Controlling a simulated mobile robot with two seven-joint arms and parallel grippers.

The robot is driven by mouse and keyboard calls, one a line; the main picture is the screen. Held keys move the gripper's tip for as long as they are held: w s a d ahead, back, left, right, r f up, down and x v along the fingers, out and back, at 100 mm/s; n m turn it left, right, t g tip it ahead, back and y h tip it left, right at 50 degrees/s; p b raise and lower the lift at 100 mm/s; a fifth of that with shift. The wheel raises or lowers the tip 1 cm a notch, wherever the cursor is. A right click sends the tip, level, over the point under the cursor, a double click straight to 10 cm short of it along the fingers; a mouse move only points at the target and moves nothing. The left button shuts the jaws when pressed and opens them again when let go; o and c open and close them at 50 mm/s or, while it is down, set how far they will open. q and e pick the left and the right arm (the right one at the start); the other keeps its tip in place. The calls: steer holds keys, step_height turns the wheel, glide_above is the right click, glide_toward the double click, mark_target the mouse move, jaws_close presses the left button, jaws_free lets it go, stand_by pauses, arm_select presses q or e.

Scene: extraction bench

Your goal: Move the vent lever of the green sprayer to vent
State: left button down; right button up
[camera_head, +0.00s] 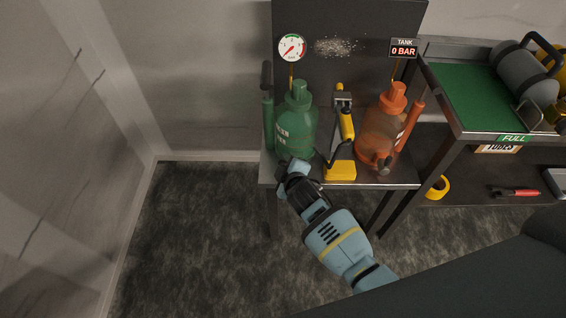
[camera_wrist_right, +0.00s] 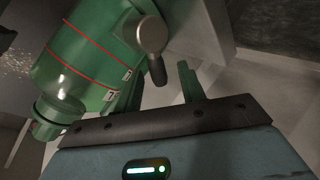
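The green sprayer (camera_head: 296,128) stands upright at the left end of the bench, a round gauge (camera_head: 292,47) above it. In the right wrist view the sprayer (camera_wrist_right: 88,55) fills the upper left, with red bands round its tank. Its vent lever (camera_wrist_right: 152,36), a grey round hub with a short dark handle, sticks out from its side. My right gripper (camera_head: 284,176) is at the sprayer's lower front. In the wrist view its two fingers (camera_wrist_right: 158,88) are apart, with the lever's handle tip near the gap between them. Contact cannot be told. My left gripper is out of view.
A yellow pump tool (camera_head: 341,168) stands just right of the green sprayer, and an orange sprayer (camera_head: 381,130) beyond it. A display reading 0 BAR (camera_head: 403,49) is on the dark back panel. A green-topped rack (camera_head: 470,95) stands right. Floor left of the bench is clear.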

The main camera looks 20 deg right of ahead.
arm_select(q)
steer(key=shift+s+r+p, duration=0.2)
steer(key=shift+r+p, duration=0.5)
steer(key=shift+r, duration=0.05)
arm_select(e)
steer(key=v, duration=0.5)
steer(key=shift+s+r, duration=0.2)
steer(key=shift+s, duration=0.1)
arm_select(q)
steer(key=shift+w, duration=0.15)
